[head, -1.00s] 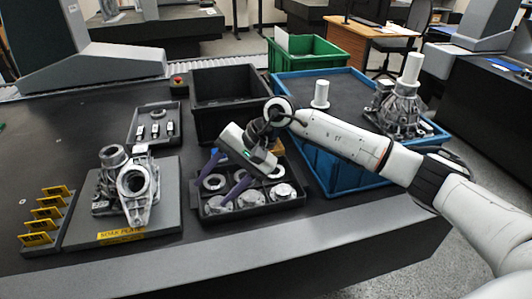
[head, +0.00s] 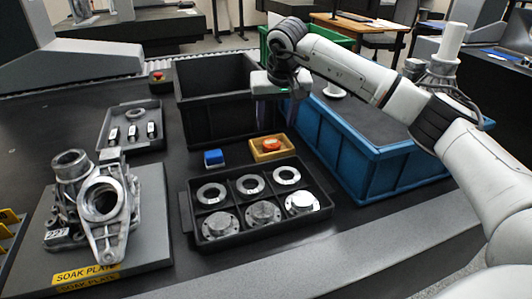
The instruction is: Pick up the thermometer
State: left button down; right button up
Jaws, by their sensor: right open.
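I cannot pick out a thermometer for certain. A small white tag or display with dark digits (head: 56,234) shows at the foot of the grey metal casting (head: 104,199) on the soak plate (head: 150,215); it is too small to tell what it is. My right gripper (head: 272,108) points down, open, in front of the right side of the black bin, beyond the ring tray. Nothing shows between its fingers, which are partly hidden below the wrist. My left gripper is out of view.
A black tray (head: 187,217) holds several metal rings and flanges. A black bin (head: 205,110), blue crate (head: 375,165) and small parts tray (head: 105,133) stand around. Table is bare between soak plate and ring tray.

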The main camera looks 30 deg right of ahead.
aim_at(272, 143)
jog(key=b+x, duration=0.2)
jog(key=x, duration=0.8)
jog(key=shift+f, duration=0.15)
jog(key=shift+c, duration=0.4)
jog(key=c, duration=0.8)
